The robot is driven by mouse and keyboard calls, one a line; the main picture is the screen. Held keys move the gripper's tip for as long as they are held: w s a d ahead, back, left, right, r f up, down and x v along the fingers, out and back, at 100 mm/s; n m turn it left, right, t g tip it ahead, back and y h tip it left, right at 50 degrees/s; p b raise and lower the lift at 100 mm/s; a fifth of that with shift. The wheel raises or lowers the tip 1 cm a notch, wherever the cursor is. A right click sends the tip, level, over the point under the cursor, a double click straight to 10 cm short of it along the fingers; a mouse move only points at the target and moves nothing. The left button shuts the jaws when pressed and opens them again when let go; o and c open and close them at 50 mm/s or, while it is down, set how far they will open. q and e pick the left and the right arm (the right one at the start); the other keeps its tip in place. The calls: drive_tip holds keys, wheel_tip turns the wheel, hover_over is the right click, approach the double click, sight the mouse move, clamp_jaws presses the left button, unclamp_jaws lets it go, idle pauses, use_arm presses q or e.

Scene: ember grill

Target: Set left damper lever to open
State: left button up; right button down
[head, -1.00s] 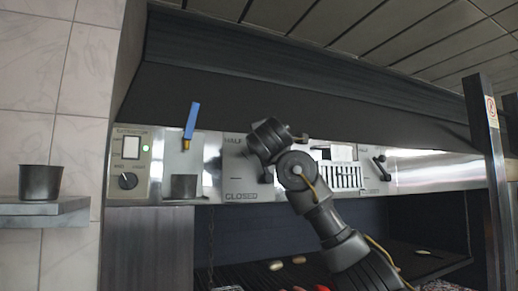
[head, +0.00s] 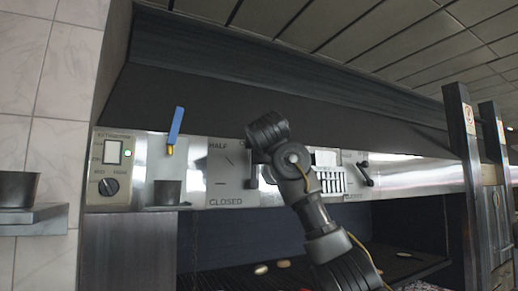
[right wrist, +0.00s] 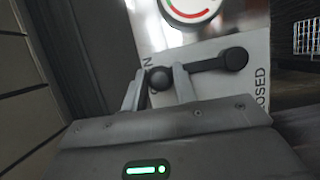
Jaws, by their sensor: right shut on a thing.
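The left damper lever is black and sits on a pale plate (head: 225,185) marked HALF and CLOSED in the head view. Its lower part (head: 251,180) shows beside my right arm; its knob is hidden there. In the right wrist view the lever (right wrist: 208,65) runs from its round pivot to a ball knob near a label ending in N, away from CLOSED. My right gripper (right wrist: 160,85) is shut on the knob, one finger on each side. In the head view the right gripper (head: 262,128) is at the plate's upper edge. My left gripper is not in view.
A second black lever (head: 366,174) and a white slotted vent (head: 331,181) are farther right. A blue-handled tap (head: 175,130), a dark cup (head: 167,192) and a control panel with a knob (head: 108,186) are left. The hood (head: 290,90) overhangs. The grill opening is below.

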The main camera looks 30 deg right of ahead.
drive_tip(key=c, duration=1.1)
unclamp_jaws()
drive_tip(key=shift+d, duration=0.15)
drive_tip(key=shift+c, duration=0.2)
drive_tip(key=b+v, duration=0.5)
drive_tip(key=v, duration=0.6)
drive_tip(key=shift+b, duration=0.4)
drive_tip(key=shift+w, duration=0.1)
